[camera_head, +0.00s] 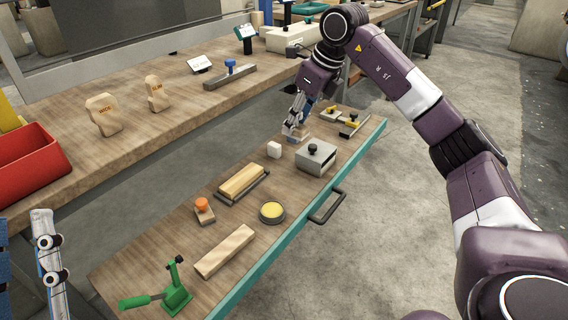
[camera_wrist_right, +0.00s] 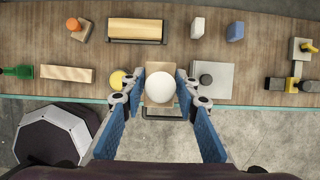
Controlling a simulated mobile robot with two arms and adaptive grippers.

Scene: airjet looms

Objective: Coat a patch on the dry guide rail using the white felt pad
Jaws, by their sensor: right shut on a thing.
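My right gripper (camera_head: 297,132) is above the drawer. In the right wrist view its two blue-padded fingers (camera_wrist_right: 160,85) are on either side of a wooden block with a round white top (camera_wrist_right: 160,88), which looks like the felt pad; its underside is hidden. A grey bar with a blue knob (camera_head: 230,76) lies on the bench and may be the guide rail. A round tin with yellow contents (camera_head: 272,212) stands in the drawer, partly hidden by a finger in the wrist view (camera_wrist_right: 118,79). My left gripper (camera_head: 25,262) shows at the lower left edge, fingers apart and empty.
The drawer also holds a grey box with black knob (camera_head: 316,158), a white block (camera_head: 274,149), an orange-knobbed block (camera_head: 204,211), a wooden bar (camera_head: 224,250), a green clamp (camera_head: 174,292) and a yellow-black clamp (camera_head: 346,123). A red bin (camera_head: 30,165) stands on the bench.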

